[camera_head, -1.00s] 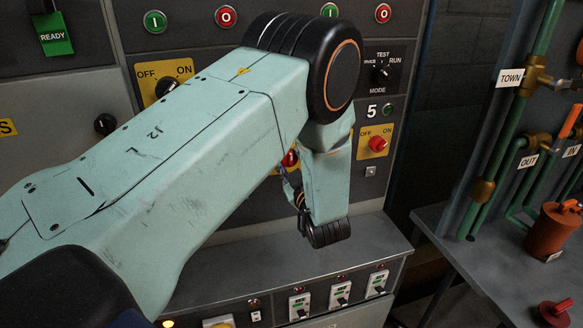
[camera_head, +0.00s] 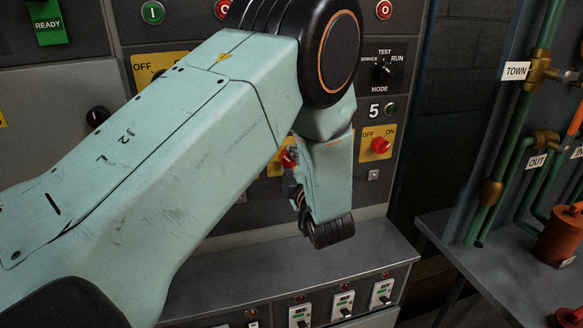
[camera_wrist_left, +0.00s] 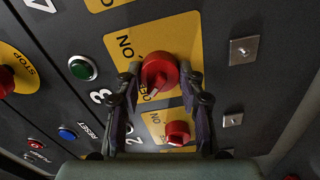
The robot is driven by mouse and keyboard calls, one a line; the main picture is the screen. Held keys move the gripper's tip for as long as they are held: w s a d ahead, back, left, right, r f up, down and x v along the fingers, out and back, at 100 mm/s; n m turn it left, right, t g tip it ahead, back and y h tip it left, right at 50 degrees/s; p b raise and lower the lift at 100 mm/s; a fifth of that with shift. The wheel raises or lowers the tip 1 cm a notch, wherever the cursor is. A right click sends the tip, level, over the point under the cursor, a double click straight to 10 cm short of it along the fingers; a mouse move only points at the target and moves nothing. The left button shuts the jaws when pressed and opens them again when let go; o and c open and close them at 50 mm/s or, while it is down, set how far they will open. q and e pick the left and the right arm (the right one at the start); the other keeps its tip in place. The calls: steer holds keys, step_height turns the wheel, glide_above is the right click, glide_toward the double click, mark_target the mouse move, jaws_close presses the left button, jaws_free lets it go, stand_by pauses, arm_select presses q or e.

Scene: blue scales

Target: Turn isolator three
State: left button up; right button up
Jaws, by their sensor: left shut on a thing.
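The red knob of isolator three (camera_wrist_left: 160,70) sits on a yellow plate with ON lettering (camera_wrist_left: 124,46); a figure 3 (camera_wrist_left: 97,97) is printed to the plate's left in the left wrist view. My left gripper (camera_wrist_left: 165,88) has a finger on each side of this knob and is shut on it. A pale mark on the knob's rim points down toward the partly hidden OFF lettering. In the head view my left arm hides most of the knob; a bit of red (camera_head: 287,158) shows beside the gripper (camera_head: 295,185). My right gripper is not in view.
Isolator five's knob (camera_head: 380,145) is right of my arm. A grey ledge (camera_head: 250,262) juts out below. Pipes and a bench (camera_head: 470,260) stand at right.

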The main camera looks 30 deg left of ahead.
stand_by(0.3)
arm_select(q)
steer(key=o, duration=1.2)
